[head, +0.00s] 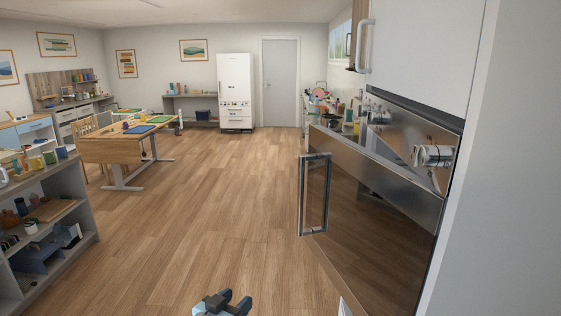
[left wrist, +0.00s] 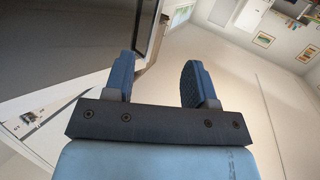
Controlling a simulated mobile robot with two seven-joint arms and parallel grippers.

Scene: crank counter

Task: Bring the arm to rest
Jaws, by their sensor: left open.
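My left gripper (head: 236,299) shows at the bottom edge of the head view, low over the wooden floor. Its two dark fingers stand apart with nothing between them. The left wrist view also shows the left gripper (left wrist: 158,66), with its blue finger pads open and empty. The fingers touch nothing that I can see. Most of my left arm is out of the head view. My right gripper is not in view.
A steel-fronted oven (head: 360,215) with a bar handle (head: 314,195) stands close on the right. A grey shelf unit (head: 60,228) with small items is at the left. A wooden table (head: 112,150) stands farther back. The wooden floor (head: 215,190) between them is clear.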

